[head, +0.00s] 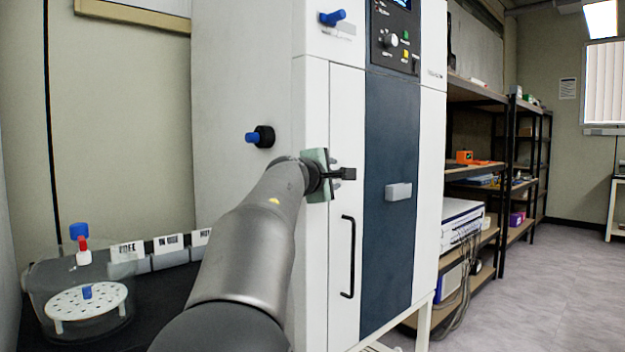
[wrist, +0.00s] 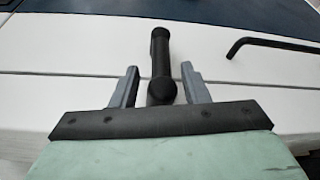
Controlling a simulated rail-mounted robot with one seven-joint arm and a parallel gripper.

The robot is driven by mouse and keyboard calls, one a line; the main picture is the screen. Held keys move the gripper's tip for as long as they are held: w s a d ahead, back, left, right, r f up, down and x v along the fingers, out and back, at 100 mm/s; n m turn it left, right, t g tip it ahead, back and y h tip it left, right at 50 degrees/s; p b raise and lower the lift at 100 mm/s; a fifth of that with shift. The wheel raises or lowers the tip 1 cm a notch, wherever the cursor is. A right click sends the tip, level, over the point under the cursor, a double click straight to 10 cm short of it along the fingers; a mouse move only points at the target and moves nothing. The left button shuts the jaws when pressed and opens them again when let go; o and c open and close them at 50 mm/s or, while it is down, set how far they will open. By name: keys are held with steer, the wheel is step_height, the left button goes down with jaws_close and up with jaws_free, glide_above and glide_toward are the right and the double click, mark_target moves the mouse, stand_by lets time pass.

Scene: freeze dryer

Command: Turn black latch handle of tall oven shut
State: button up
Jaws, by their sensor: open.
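The tall oven (head: 345,110) is a white cabinet with a dark blue front panel. Its black latch handle (head: 347,174) sticks out beside my gripper (head: 336,174) in the head view, partly hidden by the gripper. In the wrist view the latch handle (wrist: 161,60) is a short black bar with a rounded pivot end. My gripper (wrist: 157,84) is open, with one grey finger on each side of the pivot end. The handle's far end reaches past the fingertips. I cannot tell whether a finger touches it.
A black bar handle (head: 347,257) is fixed on the door below the latch; it also shows at the right in the wrist view (wrist: 270,45). Blue knobs (head: 333,17) stick out nearby. A clear vessel (head: 80,292) stands at lower left. Shelves (head: 475,172) stand at right.

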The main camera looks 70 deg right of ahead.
steer(key=a+r+b, duration=0.1)
steer(key=a, duration=1.3)
steer(key=shift+w+a, duration=0.3)
steer(key=shift+w, duration=0.1)
